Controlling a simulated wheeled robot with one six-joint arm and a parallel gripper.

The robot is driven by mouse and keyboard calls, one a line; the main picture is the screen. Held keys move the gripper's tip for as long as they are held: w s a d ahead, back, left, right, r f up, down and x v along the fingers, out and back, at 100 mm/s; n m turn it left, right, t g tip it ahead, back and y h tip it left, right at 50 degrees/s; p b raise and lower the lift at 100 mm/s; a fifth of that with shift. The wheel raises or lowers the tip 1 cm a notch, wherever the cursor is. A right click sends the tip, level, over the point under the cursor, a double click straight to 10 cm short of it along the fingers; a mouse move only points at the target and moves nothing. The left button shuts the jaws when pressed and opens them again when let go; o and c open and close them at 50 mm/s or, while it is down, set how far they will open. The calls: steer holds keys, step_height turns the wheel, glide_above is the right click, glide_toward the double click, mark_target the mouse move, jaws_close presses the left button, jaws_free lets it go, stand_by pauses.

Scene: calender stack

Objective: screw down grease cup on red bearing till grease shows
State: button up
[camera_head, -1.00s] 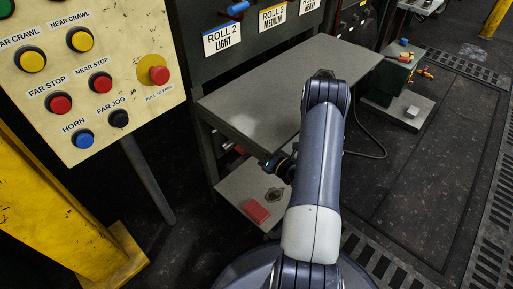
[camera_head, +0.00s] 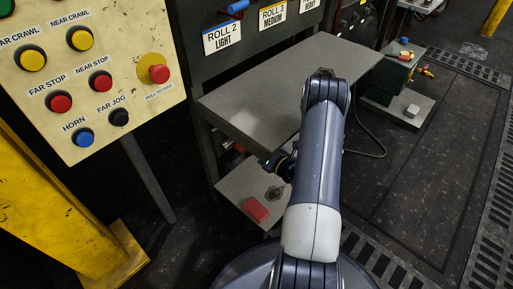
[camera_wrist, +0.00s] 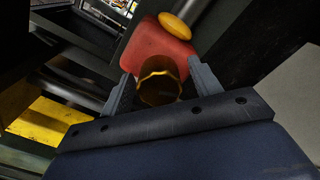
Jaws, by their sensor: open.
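In the wrist view a red bearing housing (camera_wrist: 150,45) lies just past my fingertips. A brass-coloured, scalloped grease cup (camera_wrist: 159,88) stands in front of it, between my two fingers. My gripper (camera_wrist: 161,70) is open, one finger on each side of the cup, with gaps showing at both sides. Whether any grease shows is hidden from this view. In the head view my wrist (camera_head: 280,162) reaches under the front edge of the grey table, and the fingers and cup are hidden there.
The grey tabletop (camera_head: 290,90) overhangs my wrist. Below it a lower shelf (camera_head: 238,187) carries a red block (camera_head: 256,209). A yellow rounded part (camera_wrist: 175,27) sits beyond the bearing. A button panel (camera_head: 85,75) and yellow post (camera_head: 60,220) stand left. Open floor lies right.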

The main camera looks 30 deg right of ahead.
steer(key=p+v, duration=0.3)
steer(key=v, duration=0.7)
steer(key=shift+s, duration=0.4)
steer(key=shift+d, duration=0.1)
steer(key=b+x, duration=0.3)
steer(key=x, duration=0.8)
steer(key=shift+s, duration=0.1)
